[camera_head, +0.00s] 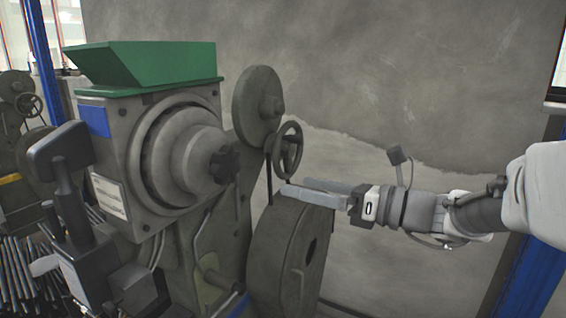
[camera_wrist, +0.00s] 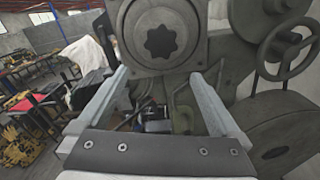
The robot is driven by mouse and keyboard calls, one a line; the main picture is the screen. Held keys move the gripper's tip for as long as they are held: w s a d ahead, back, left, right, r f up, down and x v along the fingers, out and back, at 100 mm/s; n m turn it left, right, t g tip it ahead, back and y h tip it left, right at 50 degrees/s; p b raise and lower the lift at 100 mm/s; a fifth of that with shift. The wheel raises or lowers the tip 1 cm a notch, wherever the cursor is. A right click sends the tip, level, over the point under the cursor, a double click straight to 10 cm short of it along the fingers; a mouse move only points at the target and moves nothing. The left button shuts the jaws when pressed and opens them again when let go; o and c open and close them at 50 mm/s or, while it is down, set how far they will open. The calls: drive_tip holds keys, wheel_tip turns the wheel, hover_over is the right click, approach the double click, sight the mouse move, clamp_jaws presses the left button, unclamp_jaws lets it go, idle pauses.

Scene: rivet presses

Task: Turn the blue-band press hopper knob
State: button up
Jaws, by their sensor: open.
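The blue-band press (camera_head: 120,150) stands at the left of the head view, with a blue patch (camera_head: 94,121) on its housing and a green hopper (camera_head: 145,62) on top. Its dark lobed knob (camera_head: 223,166) sits at the centre of a round stepped hub. The knob also shows face-on in the wrist view (camera_wrist: 161,42), at the top, beyond the fingertips. My gripper (camera_head: 294,188) is open and empty, to the right of the knob and apart from it, in front of the large wheel. Its two fingers also show in the wrist view (camera_wrist: 157,82).
A small handwheel (camera_head: 288,150) and a disc (camera_head: 258,105) stand on the press close to my gripper. A large grey wheel (camera_head: 270,255) is below it. Another press with a yellow band (camera_head: 10,178) is at the far left. A bare wall fills the background.

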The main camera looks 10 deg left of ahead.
sight(231, 169)
drive_tip(key=p+x, duration=0.2)
drive_tip(key=x, duration=1.5)
drive_tip(key=shift+w+a+r, duration=0.15)
drive_tip(key=shift+w, duration=0.05)
drive_tip(key=c, duration=1.1)
